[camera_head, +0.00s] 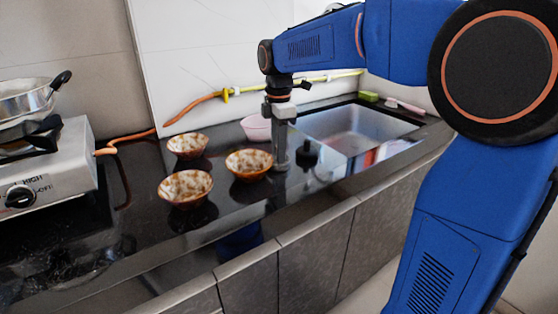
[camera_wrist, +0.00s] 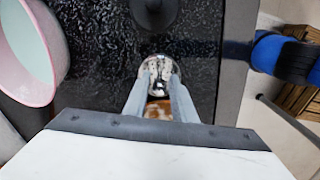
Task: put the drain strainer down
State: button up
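In the wrist view, the drain strainer (camera_wrist: 158,66), a small shiny silver round piece, sits between the two fingertips of my gripper (camera_wrist: 157,78). The fingers are close on both its sides. In the head view, my gripper (camera_head: 281,158) points straight down over the black counter (camera_head: 225,212), just right of a patterned bowl. The strainer is too small to make out there, and the height of its underside above the counter is unclear.
Patterned bowls (camera_head: 185,187) stand left of my gripper, the nearest (camera_head: 249,165) close by. A pink bowl (camera_head: 256,128) is behind it. A dark knobbed object (camera_head: 307,156) stands just right, before the sink (camera_head: 355,130). A stove (camera_head: 50,170) is far left.

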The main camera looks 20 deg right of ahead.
jog(key=shift+c, duration=0.7)
grip_shut()
jog(key=shift+r, duration=0.1)
